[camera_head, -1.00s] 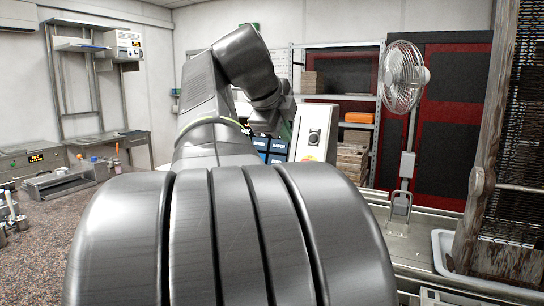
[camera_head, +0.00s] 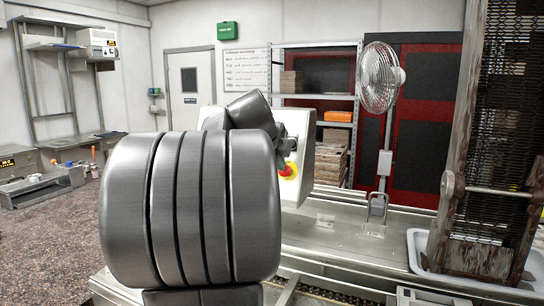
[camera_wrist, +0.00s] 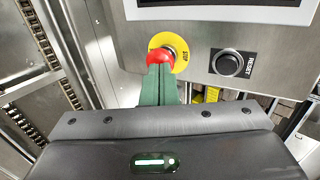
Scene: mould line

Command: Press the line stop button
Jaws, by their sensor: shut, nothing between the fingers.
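The line stop button is a red knob (camera_wrist: 159,57) on a round yellow collar marked STOP (camera_wrist: 180,52), on the grey face of a control box. In the head view the red knob (camera_head: 284,171) shows just below my gripper (camera_head: 287,150), partly behind my arm. In the wrist view the green fingers of my gripper (camera_wrist: 159,70) are shut together and empty. Their tips overlap the lower edge of the red knob. I cannot tell whether they touch it or stop just short.
A black RESET button (camera_wrist: 228,65) sits right of the stop button, below a screen (camera_wrist: 222,12). The control box (camera_head: 302,150) stands by a metal conveyor bench (camera_head: 340,235). A fan (camera_head: 380,78) and a rusty rack (camera_head: 500,150) stand to the right.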

